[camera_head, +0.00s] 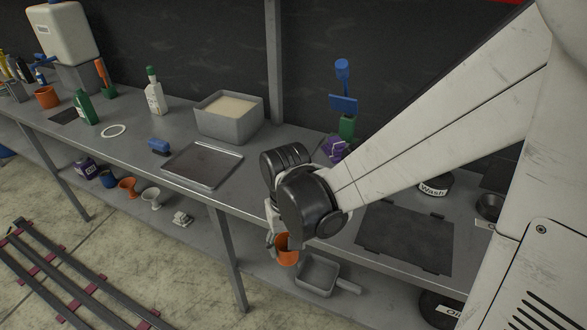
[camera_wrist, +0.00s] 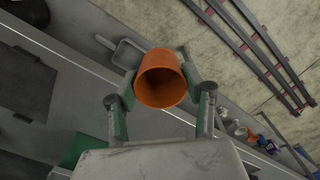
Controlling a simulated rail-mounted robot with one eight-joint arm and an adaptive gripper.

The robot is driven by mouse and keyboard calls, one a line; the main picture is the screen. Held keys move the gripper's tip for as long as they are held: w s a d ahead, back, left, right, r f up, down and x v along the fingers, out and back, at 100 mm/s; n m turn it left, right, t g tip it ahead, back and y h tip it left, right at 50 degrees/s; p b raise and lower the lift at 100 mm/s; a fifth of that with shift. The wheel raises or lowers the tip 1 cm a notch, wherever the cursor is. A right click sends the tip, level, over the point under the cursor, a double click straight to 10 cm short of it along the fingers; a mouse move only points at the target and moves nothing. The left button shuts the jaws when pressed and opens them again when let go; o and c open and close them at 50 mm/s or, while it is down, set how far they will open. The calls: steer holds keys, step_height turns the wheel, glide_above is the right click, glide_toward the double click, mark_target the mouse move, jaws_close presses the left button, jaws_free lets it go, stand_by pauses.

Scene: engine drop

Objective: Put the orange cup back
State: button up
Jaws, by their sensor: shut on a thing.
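The orange cup (camera_head: 288,250) is in my gripper (camera_head: 278,243), held in front of the workbench's front edge and above the lower shelf. In the wrist view the orange cup (camera_wrist: 160,80) sits between the two fingers of my gripper (camera_wrist: 162,92), with its open mouth tilted toward the camera. The fingers press on its two sides. The inside of the cup looks empty.
Another orange container (camera_head: 47,97) stands on the bench at the far left. A grey scoop (camera_head: 318,273) lies on the lower shelf near the held cup. Orange (camera_head: 128,187) and white (camera_head: 151,197) funnel-like cups stand farther left on that shelf. A metal tray (camera_head: 203,164) and grey bin (camera_head: 229,119) occupy the bench.

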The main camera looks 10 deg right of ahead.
steer(key=w+d, duration=0.3)
steer(key=w, duration=0.1)
steer(key=w+d+p, duration=0.1)
steer(key=w+d, duration=0.2)
steer(key=w, duration=0.1)
steer(key=w+d+p, duration=0.1)
steer(key=w+d, duration=0.2)
steer(key=shift+w, duration=0.4)
steer(key=w+d, duration=0.2)
steer(key=shift+w+d+f+p, duration=0.1)
steer(key=shift+w+f+p, duration=0.1)
steer(key=shift+w+p, duration=0.15)
steer(key=shift+s+f, duration=0.15)
steer(key=shift+f, duration=0.2)
steer(key=shift+f, duration=0.15)
steer(key=o, duration=1.2)
